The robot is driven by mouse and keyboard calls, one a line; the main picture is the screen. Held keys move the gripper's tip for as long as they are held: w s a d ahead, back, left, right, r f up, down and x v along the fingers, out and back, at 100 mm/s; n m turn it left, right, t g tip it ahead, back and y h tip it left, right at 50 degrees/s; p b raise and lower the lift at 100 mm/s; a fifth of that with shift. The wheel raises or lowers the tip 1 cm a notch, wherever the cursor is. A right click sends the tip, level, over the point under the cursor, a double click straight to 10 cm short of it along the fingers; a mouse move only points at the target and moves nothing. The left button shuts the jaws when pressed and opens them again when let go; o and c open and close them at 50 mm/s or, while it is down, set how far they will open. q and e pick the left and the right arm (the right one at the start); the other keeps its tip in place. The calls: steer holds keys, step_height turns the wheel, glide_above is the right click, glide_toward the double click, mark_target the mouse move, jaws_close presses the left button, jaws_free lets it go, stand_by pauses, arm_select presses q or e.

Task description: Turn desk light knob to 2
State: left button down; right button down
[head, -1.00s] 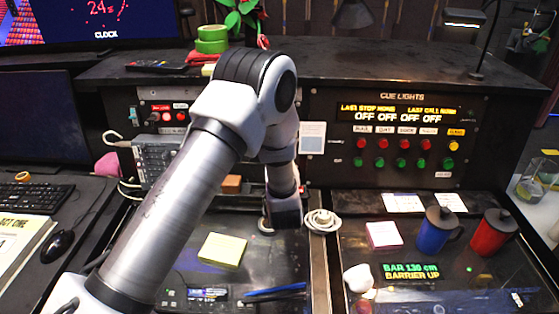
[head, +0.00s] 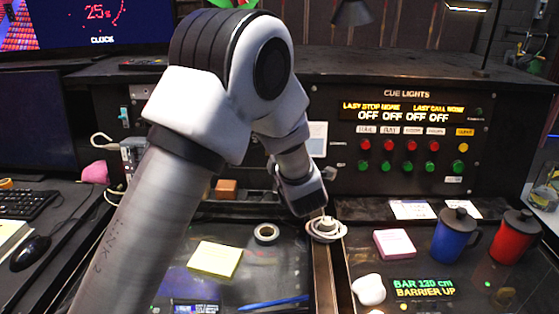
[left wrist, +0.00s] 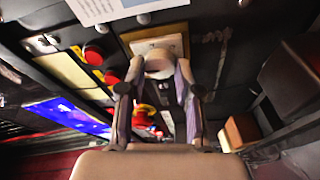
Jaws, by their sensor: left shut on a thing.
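In the left wrist view a pale round knob (left wrist: 158,62) stands on a light plate with a wooden-coloured frame (left wrist: 182,32), set on a dark panel. My left gripper (left wrist: 158,84) is shut on this knob, with one finger on each side of it. No number marking on the plate is readable. In the head view my left arm crosses the middle of the picture and hides the knob and the fingers. A dark desk lamp head (head: 352,13) shows at the top. My right gripper is not in view.
The cue lights panel (head: 408,140) with its red and green buttons is right of the arm. Below are a coiled cable (head: 325,238), a tape roll (head: 266,233), sticky notes (head: 215,259), a blue mug (head: 452,240) and a red mug (head: 512,243).

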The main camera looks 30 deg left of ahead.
arm_select(q)
steer(key=shift+w+r+n+g+h+b, duration=0.15)
steer(key=shift+n+g+h+b, duration=0.1)
steer(key=shift+n+b, duration=1.05)
steer(key=shift+s+r+n+g+h+b, duration=0.15)
steer(key=shift+n+g+h+b, duration=0.1)
steer(key=shift+n+b, duration=1)
steer(key=shift+w+n, duration=0.15)
steer(key=shift+n, duration=0.3)
steer(key=shift+r, duration=0.1)
steer(key=c, duration=0.9)
jaws_free()
steer(key=shift+o, duration=0.6)
steer(key=shift+w+f, duration=0.15)
steer(key=shift+f, duration=0.05)
steer(key=shift+d, duration=0.1)
